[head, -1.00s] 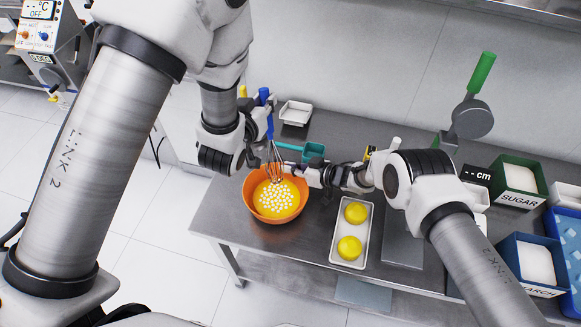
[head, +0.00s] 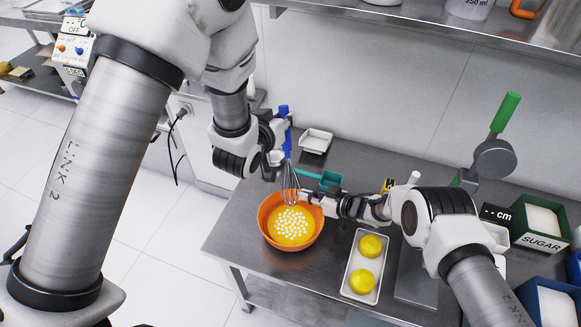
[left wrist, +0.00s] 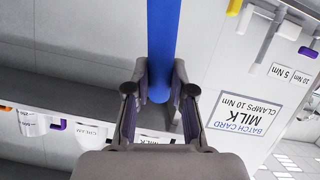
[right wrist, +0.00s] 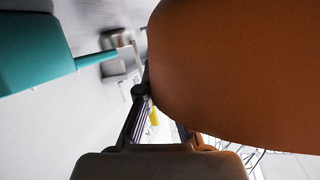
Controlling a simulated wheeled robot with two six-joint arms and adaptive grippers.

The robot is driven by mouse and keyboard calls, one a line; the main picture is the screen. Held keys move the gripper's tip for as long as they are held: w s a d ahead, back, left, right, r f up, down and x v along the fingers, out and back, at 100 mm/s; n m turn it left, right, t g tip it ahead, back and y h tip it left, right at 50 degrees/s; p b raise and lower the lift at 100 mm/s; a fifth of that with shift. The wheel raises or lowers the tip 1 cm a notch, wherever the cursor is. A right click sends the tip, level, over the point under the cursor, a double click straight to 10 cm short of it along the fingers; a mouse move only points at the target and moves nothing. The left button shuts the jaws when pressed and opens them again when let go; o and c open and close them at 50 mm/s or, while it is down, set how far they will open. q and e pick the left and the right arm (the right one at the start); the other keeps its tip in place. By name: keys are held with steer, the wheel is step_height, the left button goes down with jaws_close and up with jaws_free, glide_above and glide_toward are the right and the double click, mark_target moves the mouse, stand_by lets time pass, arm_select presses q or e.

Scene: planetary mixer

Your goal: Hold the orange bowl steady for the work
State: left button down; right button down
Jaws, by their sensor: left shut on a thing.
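The orange bowl (head: 266,237) stands near the left end of the steel table, with yellow contents and many white pieces in it. It fills much of the right wrist view (right wrist: 235,70). My left gripper (head: 284,140) is shut on the blue handle (left wrist: 163,45) of a whisk. The whisk's wire head (head: 290,183) points down over the bowl's far side; I cannot tell whether it touches the contents. My right gripper (head: 322,202) is at the bowl's right rim. One finger shows beside the bowl; the bowl hides the other's tip, so its grip is unclear.
A white tray with two yellow balls (head: 346,287) lies right of the bowl. A teal scoop (head: 329,179) and a small white dish (head: 316,141) lie behind it. A sugar bin (head: 541,236) and a green-handled tool (head: 505,115) are at the right.

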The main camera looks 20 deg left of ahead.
arm_select(q)
steer(key=shift+a+f, duration=0.15)
steer(key=shift+f, duration=0.15)
step_height(320, 180, down, 11)
stand_by(0.5)
steer(key=shift+f, duration=0.1)
